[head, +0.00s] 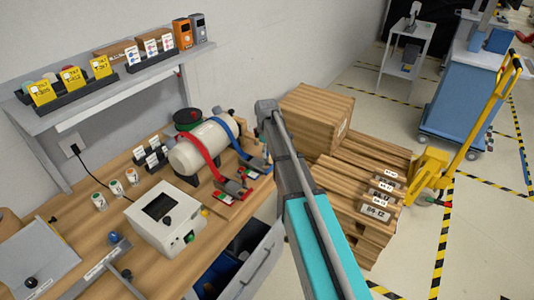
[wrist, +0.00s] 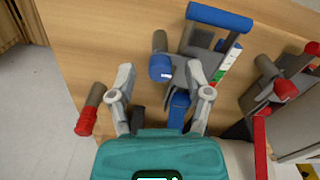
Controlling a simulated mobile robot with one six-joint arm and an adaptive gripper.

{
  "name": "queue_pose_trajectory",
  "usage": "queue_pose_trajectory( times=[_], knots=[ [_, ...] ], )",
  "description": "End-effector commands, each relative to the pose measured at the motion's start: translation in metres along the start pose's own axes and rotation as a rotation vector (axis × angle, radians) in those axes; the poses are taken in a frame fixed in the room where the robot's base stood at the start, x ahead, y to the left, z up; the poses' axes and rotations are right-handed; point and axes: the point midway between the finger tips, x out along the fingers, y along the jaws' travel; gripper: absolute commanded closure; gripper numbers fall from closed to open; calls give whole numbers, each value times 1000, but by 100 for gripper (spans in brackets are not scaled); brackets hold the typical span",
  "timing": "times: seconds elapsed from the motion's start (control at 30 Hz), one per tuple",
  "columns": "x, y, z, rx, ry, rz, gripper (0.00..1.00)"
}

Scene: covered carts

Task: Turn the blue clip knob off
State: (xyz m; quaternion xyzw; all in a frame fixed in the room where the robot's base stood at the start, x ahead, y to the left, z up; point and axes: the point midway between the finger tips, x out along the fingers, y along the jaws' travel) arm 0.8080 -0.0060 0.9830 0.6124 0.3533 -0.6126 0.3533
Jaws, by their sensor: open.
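The blue clip shows in the wrist view as a grey frame with a blue bar (wrist: 220,17) across its top. Its blue knob (wrist: 160,68) is a short cylinder on the clip's left side. A strip marked white, green and red (wrist: 226,64) lies along its right side. My gripper (wrist: 160,71) is open and empty, and the knob appears between its fingertips. I cannot tell how far above the knob they are. In the head view, the blue clip (head: 255,163) is at the end of a blue strap, beside my arm. My fingers are hidden there.
A red clip (head: 232,187) with a red strap (head: 195,145) lies close by; its red knob (wrist: 286,90) is right of my gripper. A red-ended rod (wrist: 88,115) is just left of my gripper. A pale tank (head: 200,147) stands behind the clips. Crates (head: 365,185) stand right.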

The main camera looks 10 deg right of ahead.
Motion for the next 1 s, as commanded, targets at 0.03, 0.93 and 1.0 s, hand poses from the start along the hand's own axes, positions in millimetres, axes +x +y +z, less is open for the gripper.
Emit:
queue_pose_trajectory(
  times=[0.03, 0.93, 1.0],
  knots=[
    [1, 0, 0, 0, 0, 0, 35],
    [1, 0, 0, 3, 0, 0, 100],
    [1, 0, 0, 9, 0, 0, 100]
  ],
)
